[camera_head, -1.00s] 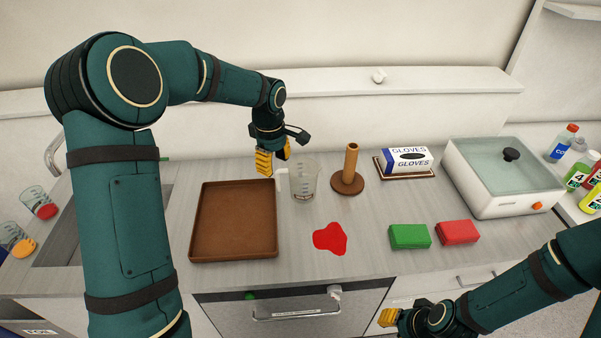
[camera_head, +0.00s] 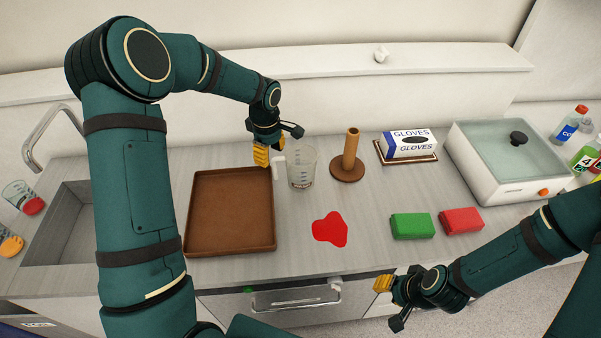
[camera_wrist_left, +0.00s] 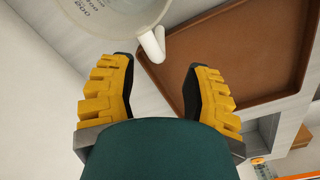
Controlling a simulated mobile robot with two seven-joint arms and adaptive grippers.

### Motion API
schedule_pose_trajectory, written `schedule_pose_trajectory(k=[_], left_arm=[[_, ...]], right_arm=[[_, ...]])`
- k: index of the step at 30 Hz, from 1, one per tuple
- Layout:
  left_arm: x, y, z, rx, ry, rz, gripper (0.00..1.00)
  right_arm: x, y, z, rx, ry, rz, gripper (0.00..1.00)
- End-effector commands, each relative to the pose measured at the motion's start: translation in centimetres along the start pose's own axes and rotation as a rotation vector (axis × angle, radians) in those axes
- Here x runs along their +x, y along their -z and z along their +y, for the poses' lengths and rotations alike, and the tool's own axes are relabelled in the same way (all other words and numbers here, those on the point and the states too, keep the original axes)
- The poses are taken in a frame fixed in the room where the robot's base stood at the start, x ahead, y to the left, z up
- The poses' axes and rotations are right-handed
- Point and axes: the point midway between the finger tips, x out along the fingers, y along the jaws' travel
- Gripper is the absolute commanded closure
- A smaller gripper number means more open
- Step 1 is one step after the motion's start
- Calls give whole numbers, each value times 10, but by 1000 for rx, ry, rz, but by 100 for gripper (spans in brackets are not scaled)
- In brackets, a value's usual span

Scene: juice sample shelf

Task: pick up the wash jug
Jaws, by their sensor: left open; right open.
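The wash jug (camera_head: 302,168) is a clear, graduated beaker with a white handle on its left side, standing upright on the counter right of the brown tray. My left gripper (camera_head: 268,154) is just left of the jug, near the handle, above the tray's back right corner. In the left wrist view the left gripper (camera_wrist_left: 160,95) is open, and the white handle (camera_wrist_left: 152,45) of the jug shows beyond and between the yellow fingertips, with nothing gripped. My right gripper (camera_head: 388,292) is open and empty, low in front of the counter edge at the right.
The brown tray (camera_head: 189,215) is empty. A wooden post on a round base (camera_head: 348,168) stands right of the jug. A red spill (camera_head: 330,230), green sponge (camera_head: 412,226) and red sponge (camera_head: 461,220) lie in front. A glove box (camera_head: 408,143) and lidded bath (camera_head: 506,185) are further right.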

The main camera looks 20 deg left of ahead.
Motion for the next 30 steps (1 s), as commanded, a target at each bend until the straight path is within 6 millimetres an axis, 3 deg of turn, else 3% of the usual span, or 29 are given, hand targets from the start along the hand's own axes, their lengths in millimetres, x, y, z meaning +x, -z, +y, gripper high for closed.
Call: schedule_pose_trajectory(k=[13, 23, 27, 30], left_arm=[[50, -4, 2, 0, 3, -1, 51], [54, -4, 2, 0, 0, 0, 52], [54, -4, 2, 0, 0, 0, 100], [54, -4, 2, 1, 0, 0, 100]], right_arm=[[-5, 1, -2, 0, 1, 0, 66], [-5, 0, -2, 0, 1, 0, 66], [-5, 1, -2, 0, 1, 0, 66], [-5, 1, -2, 0, 1, 0, 66]])
